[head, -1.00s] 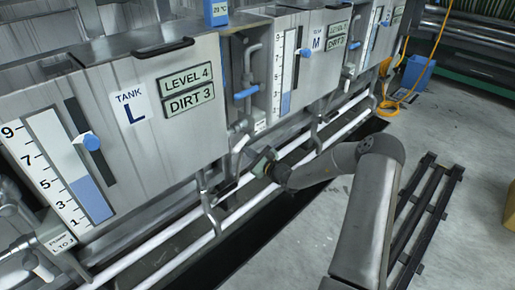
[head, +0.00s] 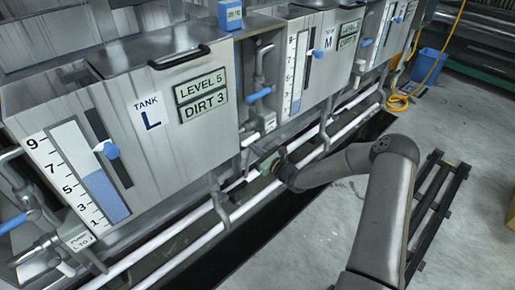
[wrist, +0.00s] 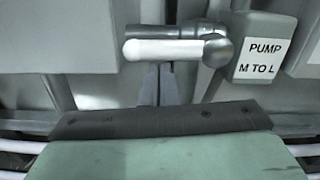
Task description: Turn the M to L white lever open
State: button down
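The white lever (wrist: 165,50) lies level in the wrist view, running left from a grey rounded pivot. The plate (wrist: 262,62) reading "PUMP M TO L" is to its right. My gripper (wrist: 160,68) has its two narrow grey fingers together just below the lever, with no lever between them; whether the tips touch it is unclear. In the head view my gripper (head: 262,163) is low, by the pipes right of tank L (head: 150,110). Tank L reads level 5, dirt 3.
Tank M (head: 325,55) stands further right. A blue lever (head: 258,94) sits in the gap between the tanks. White pipes (head: 180,230) run along below the tanks over a dark trough. The grey floor at right holds a dark rack (head: 440,205).

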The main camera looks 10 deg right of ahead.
jog(key=shift+f, duration=0.1)
jog(key=s+d+f, duration=0.4)
jog(key=s+d, duration=0.2)
jog(key=s, duration=0.3)
jog(key=s+a+r+n+g+y+p, duration=0.1)
jog(key=s+a+r+n+g+p, duration=0.55)
jog(key=r, duration=0.45)
jog(key=s+a+r+n+g+y+p, duration=0.1)
jog(key=s+a+r+n+g+p, duration=0.35)
jog(key=s+r+n+g, duration=0.45)
jog(key=s+d+r+n+h+p, duration=0.4)
jog(key=s+r+n+h+p, duration=0.1)
jog(key=s+r, duration=0.4)
jog(key=s+d+r+n+h+p, duration=0.5)
jog(key=s+r+n+h, duration=0.2)
jog(key=s+r, duration=0.3)
notch_tip(320, 180, up, 3)
jog(key=shift+s+d+r+t+h+p, duration=0.1)
jog(key=shift+s+d+t+h+p, duration=0.2)
jog(key=shift+t+h, duration=0.15)
